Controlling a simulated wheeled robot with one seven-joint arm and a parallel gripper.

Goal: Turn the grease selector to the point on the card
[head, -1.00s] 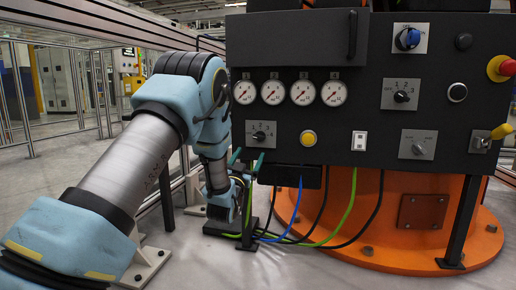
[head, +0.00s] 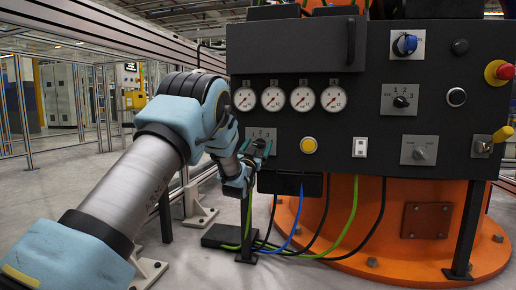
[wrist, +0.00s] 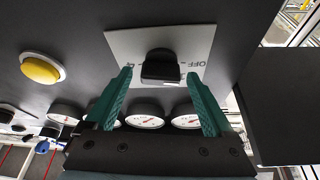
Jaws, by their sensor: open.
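My gripper (head: 254,152) is at the lower left of the dark control panel (head: 330,180), in front of a selector plate (head: 262,132) that it partly hides. In the wrist view my gripper (wrist: 160,82) is open, its two green fingers on either side of a black selector knob (wrist: 161,66). There are gaps between the fingers and the knob. The plate (wrist: 125,42) behind the knob carries an upside-down "OFF" mark at its right. I cannot read which selector is named grease, and I cannot make out a card.
Several round gauges (head: 273,99) sit above the selector. A yellow button (head: 309,145) and a white switch (head: 360,147) are to its right. Other selectors (head: 400,101) and a red emergency button (head: 504,72) are farther right. Cables (head: 346,225) hang below the panel.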

